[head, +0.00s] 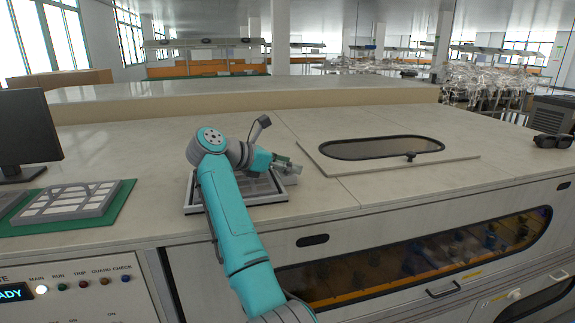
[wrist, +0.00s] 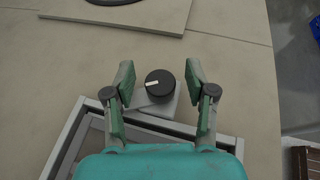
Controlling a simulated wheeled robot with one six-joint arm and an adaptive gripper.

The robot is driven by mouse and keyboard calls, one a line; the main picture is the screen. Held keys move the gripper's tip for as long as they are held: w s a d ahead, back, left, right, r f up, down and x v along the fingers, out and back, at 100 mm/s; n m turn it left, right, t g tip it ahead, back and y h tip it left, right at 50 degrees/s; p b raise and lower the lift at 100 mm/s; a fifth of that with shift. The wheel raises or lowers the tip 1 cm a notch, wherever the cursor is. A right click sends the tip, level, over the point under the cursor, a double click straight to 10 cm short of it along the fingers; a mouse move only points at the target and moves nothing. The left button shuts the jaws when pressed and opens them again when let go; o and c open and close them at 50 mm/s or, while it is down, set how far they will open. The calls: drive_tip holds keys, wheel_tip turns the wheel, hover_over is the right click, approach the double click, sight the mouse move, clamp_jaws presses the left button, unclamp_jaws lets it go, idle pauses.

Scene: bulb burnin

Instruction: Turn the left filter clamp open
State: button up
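A round black knob (wrist: 159,83) with a white mark on its left part sits on a small grey plate (wrist: 150,106), seen in the wrist view. I take it for a filter clamp; which one, I cannot tell. My gripper (wrist: 160,72) is open, with one green-padded finger on each side of the knob and a gap on both sides. A grey filter frame (wrist: 67,135) lies just below the knob there. In the head view my gripper (head: 284,162) is low over the right side of this frame (head: 250,204). The knob is not clear in that view, and my arm covers part of the frame.
A green mat (head: 117,206) with a grey grid panel (head: 70,201) lies on the left, near a dark monitor (head: 26,130). A raised cover plate (head: 455,164) with a dark oval window lies on the right. The worktop between is clear.

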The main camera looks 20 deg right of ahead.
drive_tip(key=v, duration=1.2)
drive_tip(key=shift+f, duration=0.1)
